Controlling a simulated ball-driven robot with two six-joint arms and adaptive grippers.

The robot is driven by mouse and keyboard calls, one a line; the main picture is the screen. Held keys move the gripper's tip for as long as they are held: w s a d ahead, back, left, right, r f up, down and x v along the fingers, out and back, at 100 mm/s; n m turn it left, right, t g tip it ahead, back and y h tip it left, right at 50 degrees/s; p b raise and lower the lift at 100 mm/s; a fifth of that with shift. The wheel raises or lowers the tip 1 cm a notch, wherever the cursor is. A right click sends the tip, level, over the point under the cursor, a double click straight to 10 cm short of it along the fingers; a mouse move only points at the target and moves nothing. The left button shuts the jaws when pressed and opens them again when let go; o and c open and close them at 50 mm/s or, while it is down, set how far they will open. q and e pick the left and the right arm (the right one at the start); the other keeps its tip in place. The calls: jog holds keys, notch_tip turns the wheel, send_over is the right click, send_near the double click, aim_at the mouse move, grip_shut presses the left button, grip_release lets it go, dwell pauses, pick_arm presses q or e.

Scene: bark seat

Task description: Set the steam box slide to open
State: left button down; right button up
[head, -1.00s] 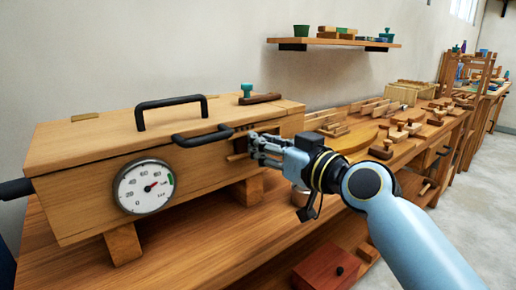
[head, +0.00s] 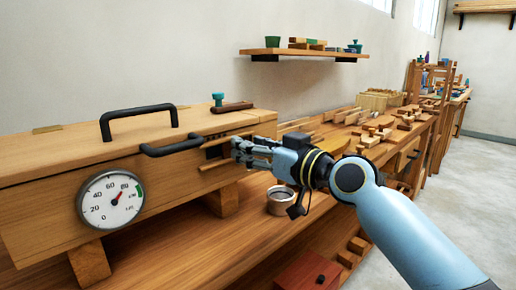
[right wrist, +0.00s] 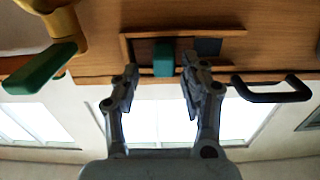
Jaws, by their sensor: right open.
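The wooden steam box (head: 165,188) fills the left of the head view, with a dial gauge (head: 111,199) on its front. My right gripper (head: 236,151) is at the slide near the box's right end and hides most of it. The right wrist view shows the brown slide panel (right wrist: 143,50) between wooden rails, with a green knob (right wrist: 163,58). A dark gap (right wrist: 208,47) shows beside the panel, right of the knob. My right fingers (right wrist: 160,70) are open, one on each side of the knob; contact cannot be told. My left gripper is out of view.
A black handle (head: 172,146) juts out just left of the gripper. A yellow fitting with a green lever (right wrist: 40,72) shows in the wrist view. A metal cup (head: 280,200) stands under the arm. Wooden pieces crowd the bench behind.

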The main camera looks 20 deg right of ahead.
jog(key=v, duration=1.2)
jog(key=shift+w+r, duration=0.1)
jog(key=s+d+f+m+g+h, duration=0.1)
jog(key=d+f+m+g+h, duration=0.15)
jog(key=f, duration=0.95)
jog(key=d+f+m+g+h, duration=0.15)
jog(key=d+f, duration=0.25)
jog(key=f, duration=0.9)
jog(key=s+d+f+g+h, duration=0.1)
jog(key=s+f+g, duration=0.1)
jog(key=s+f, duration=0.5)
jog(key=s+d+f+g+h, duration=0.1)
jog(key=s+f+g, duration=0.15)
jog(key=f, duration=0.85)
jog(key=s+a+f+g, duration=0.1)
jog(key=s+f+g, duration=0.1)
jog(key=s+f, duration=0.4)
jog(key=s+a+f+g, duration=0.1)
jog(key=s+f+g, duration=0.2)
jog(key=s, duration=1.3)
jog(key=s+a+f+g+h, duration=0.1)
jog(key=s+f+g, duration=0.1)
jog(key=s+f, duration=0.7)
jog(key=shift+s+a+f+g, duration=0.15)
jog(key=shift+s+g, duration=0.2)
jog(key=shift+s, duration=0.6)
